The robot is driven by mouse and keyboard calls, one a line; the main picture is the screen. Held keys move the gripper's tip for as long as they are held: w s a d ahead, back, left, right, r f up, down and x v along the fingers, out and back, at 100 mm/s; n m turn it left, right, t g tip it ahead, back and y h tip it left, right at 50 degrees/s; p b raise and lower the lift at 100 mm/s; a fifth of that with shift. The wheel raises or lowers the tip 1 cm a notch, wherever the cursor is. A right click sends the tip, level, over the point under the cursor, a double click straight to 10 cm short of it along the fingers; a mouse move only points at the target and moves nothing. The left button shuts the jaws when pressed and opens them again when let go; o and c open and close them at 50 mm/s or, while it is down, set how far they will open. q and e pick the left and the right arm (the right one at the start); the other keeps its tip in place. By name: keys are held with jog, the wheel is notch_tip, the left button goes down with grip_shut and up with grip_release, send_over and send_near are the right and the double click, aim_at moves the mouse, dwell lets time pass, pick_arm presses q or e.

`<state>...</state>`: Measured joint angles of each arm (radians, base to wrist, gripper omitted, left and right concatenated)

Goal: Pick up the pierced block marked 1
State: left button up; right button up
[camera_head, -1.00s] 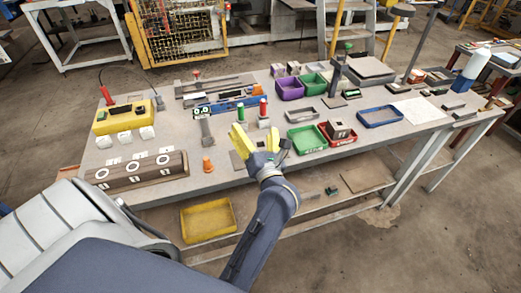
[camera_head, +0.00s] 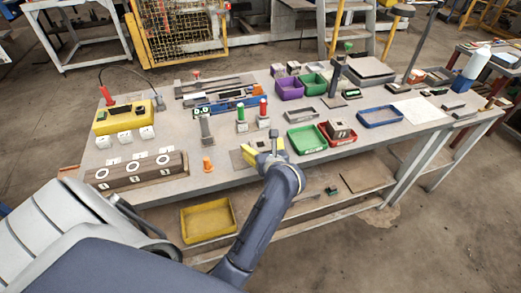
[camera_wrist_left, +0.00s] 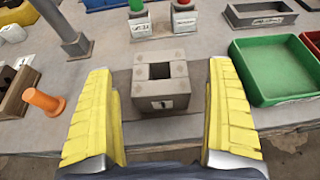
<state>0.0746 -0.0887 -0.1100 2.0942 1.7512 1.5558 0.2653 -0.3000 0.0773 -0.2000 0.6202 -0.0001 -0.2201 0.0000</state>
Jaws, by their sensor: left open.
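The pierced block marked 1 (camera_wrist_left: 160,102) is a grey block with a square hole through its top. It stands upright on the table, with the 1 on its near face, and shows between my left fingers in the left wrist view. My left gripper (camera_wrist_left: 161,75) is open and empty, with one yellow finger on each side of the block in the picture; I cannot tell whether either touches it. In the head view the left gripper (camera_head: 263,149) is over the table's front edge and hides most of the block. My right gripper is not in view.
Green (camera_head: 241,112) and red (camera_head: 263,108) bottles stand behind the block. A green tray (camera_head: 307,138) and a red tray (camera_head: 338,134) are close on the right. A post (camera_head: 206,128) rises at back left.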

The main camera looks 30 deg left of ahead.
pick_arm(q)
jog(key=shift+x, duration=1.4)
jog(key=c, duration=1.5)
